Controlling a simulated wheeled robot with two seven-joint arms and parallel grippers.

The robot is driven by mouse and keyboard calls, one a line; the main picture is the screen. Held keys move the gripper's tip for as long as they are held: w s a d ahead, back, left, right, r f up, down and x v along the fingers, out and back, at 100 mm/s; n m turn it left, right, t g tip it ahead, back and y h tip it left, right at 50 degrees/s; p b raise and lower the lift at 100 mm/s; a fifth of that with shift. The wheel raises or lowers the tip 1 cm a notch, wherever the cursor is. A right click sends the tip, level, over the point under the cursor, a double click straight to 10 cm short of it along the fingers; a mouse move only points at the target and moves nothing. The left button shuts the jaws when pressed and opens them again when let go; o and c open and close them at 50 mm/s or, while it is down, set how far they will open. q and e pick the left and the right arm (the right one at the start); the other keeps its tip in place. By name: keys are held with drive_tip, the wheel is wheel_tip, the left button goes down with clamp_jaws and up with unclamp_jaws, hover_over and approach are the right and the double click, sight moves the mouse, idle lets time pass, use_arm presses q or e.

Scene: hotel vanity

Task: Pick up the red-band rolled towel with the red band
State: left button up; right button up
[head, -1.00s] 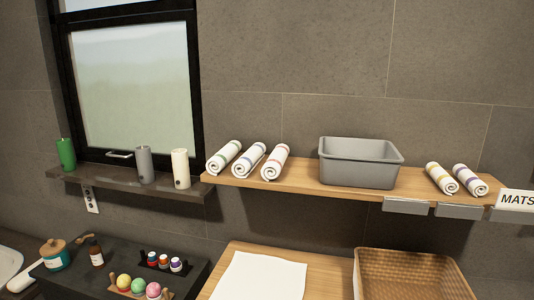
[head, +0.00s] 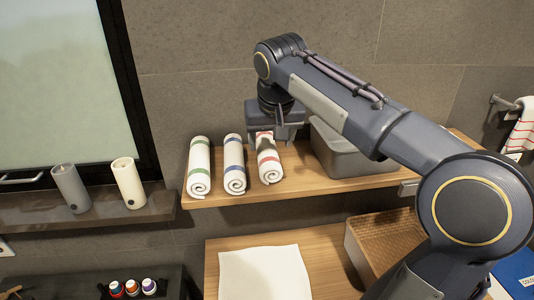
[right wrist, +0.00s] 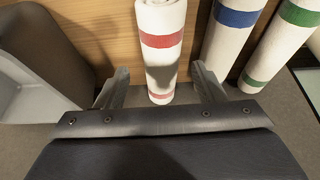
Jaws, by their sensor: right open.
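The red-band rolled towel (head: 268,160) lies on the wooden shelf, rightmost of three rolled towels in the head view. It is white with red bands. In the right wrist view the red-band towel (right wrist: 161,45) runs between the two fingers of my right gripper (right wrist: 160,90), which is open. In the head view my right gripper (head: 275,130) is at the back end of this towel; its fingers are mostly hidden there. I cannot tell whether the fingers touch the towel. My left gripper is not in view.
The blue-band towel (head: 234,165) and green-band towel (head: 199,168) lie just left of it on the shelf (head: 330,187). A grey bin (head: 340,155) stands close on the right. A wicker basket (head: 385,240) and white mat (head: 262,275) are below.

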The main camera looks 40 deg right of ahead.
sight(269, 149)
drive_tip(key=p+x, duration=0.1)
drive_tip(key=x, duration=0.3)
drive_tip(key=shift+w, duration=0.15)
drive_tip(key=shift+d+f, duration=0.1)
drive_tip(key=shift+f, duration=0.25)
drive_tip(key=c, duration=0.7)
drive_tip(key=shift+c, duration=0.2)
drive_tip(key=shift+r, duration=0.15)
